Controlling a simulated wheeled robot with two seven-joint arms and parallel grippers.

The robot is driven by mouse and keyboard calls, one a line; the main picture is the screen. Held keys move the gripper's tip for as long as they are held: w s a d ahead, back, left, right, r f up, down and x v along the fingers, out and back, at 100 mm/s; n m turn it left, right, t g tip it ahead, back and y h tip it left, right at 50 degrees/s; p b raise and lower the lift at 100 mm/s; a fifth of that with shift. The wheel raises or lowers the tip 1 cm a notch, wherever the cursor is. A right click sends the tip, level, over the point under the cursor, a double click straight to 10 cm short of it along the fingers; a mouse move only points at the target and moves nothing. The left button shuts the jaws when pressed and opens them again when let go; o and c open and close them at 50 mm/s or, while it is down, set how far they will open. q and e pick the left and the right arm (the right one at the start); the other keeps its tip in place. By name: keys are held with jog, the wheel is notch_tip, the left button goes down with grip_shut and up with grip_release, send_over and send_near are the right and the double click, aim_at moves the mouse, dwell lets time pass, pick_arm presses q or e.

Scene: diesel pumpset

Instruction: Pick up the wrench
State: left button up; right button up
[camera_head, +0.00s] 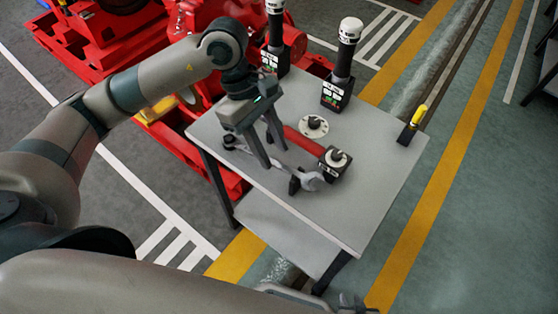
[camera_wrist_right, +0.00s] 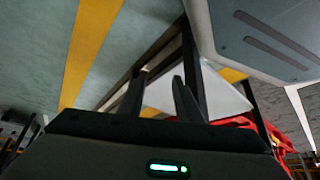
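The wrench (camera_head: 312,181) is grey and lies near the front left edge of the grey table (camera_head: 375,195). Its larger end sits at a small black stand, and its shaft runs left beneath my left gripper. My left gripper (camera_head: 272,157) points down over the shaft with its fingers apart; whether they touch the wrench cannot be told. My right gripper (camera_wrist_right: 158,98) has its fingers apart with nothing between them in the right wrist view. It shows only partly at the bottom of the head view, away from the wrench.
A red bar (camera_head: 303,141), a white disc with a dark knob (camera_head: 314,125) and a black box with a knob (camera_head: 336,163) lie close to the wrench. Black devices (camera_head: 338,92) stand behind. Red machinery (camera_head: 110,45) is beyond.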

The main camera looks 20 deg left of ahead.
aim_at(279, 164)
pick_arm(q)
jog(key=shift+f, duration=0.2)
jog(key=shift+d, duration=0.1)
